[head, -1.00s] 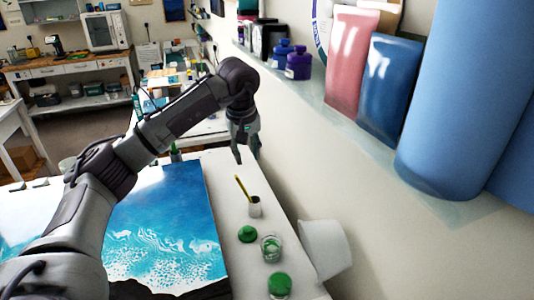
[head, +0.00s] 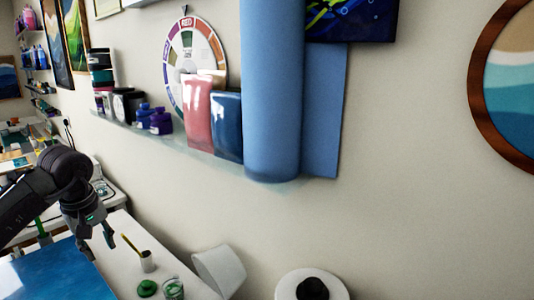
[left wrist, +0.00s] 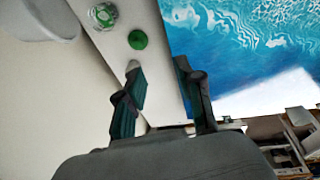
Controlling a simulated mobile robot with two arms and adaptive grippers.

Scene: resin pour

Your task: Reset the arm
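My left gripper (head: 99,246) hangs at the lower left of the head view, above the back end of the white table (head: 122,262). In the left wrist view its two dark green fingers (left wrist: 158,72) stand apart with nothing between them, so it is open and empty. The blue resin wave panel (head: 55,278) lies on the table below it. A small cup (head: 148,263) with a yellow-handled tool stands to the right of the gripper, apart from it. My right gripper is not in view.
A green lid (head: 147,288) and a glass jar (head: 173,290) with green contents stand near the cup. A white bin (head: 222,268) is beside the table. A wall shelf (head: 195,152) holds bottles, pouches and a tall blue roll (head: 272,90).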

